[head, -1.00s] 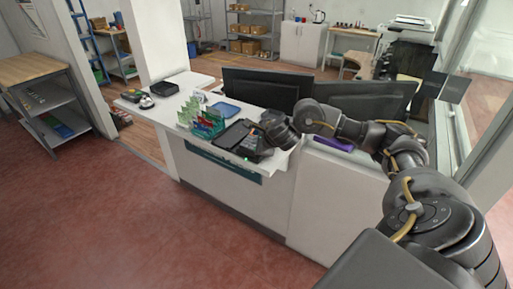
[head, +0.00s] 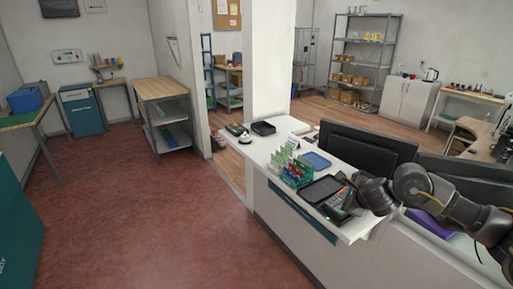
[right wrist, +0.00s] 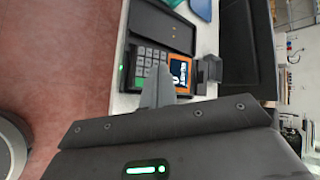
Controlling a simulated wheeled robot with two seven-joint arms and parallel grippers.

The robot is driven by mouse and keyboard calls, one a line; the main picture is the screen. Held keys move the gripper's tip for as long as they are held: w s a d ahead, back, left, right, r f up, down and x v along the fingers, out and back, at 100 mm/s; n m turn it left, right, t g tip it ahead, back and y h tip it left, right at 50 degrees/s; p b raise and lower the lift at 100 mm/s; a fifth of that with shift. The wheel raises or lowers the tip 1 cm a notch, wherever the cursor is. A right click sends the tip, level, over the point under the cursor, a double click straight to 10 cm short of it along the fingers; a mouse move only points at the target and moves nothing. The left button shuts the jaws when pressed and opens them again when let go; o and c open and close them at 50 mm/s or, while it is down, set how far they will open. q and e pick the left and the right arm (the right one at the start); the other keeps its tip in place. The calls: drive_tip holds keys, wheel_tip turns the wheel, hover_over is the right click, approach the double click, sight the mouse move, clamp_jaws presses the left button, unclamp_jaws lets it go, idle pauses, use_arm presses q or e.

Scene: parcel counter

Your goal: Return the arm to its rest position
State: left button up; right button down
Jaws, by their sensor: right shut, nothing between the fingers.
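My right arm reaches in from the right in the head view. Its gripper (head: 352,188) is over the front end of the white counter (head: 262,152), close to a dark payment terminal (head: 341,213). In the right wrist view the shut, empty fingers (right wrist: 158,88) show in front of the terminal (right wrist: 152,58), with its keypad and orange-edged screen. I cannot tell whether the fingers touch it. My left gripper is not in view.
A black tray (head: 320,190), a rack of colourful cards (head: 292,168) and a blue tray (head: 317,160) sit on the counter near the gripper. Dark monitors (head: 366,150) stand behind. The red floor (head: 160,220) on the left is clear.

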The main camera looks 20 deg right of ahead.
drive_tip(key=s+a+f+m+y, duration=0.2)
drive_tip(key=s+a+f+m, duration=0.3)
drive_tip(key=a+m, duration=0.4)
drive_tip(key=s+a+f+m+y, duration=0.1)
drive_tip(key=s+a+f+m, duration=0.2)
drive_tip(key=a+f+m, duration=0.6)
drive_tip(key=s+a+f+m+g, duration=0.1)
drive_tip(key=s+f+m+g, duration=0.25)
drive_tip(key=s+m, duration=0.95)
drive_tip(key=s+a+f+m+g, duration=0.2)
drive_tip(key=s+f+m+g, duration=0.15)
drive_tip(key=s+m, duration=1)
wheel_tip(320, 180, down, 29)
drive_tip(key=s+n+b, duration=0.1)
drive_tip(key=s+b, duration=0.1)
drive_tip(key=b, duration=0.1)
drive_tip(key=s+d+f+g+b, duration=0.1)
drive_tip(key=s+d+f+g, duration=0.1)
drive_tip(key=s+f, duration=1.3)
drive_tip(key=shift+s+d+f+h, duration=0.2)
drive_tip(key=shift+d+f+h, duration=0.25)
drive_tip(key=shift+f, duration=0.4)
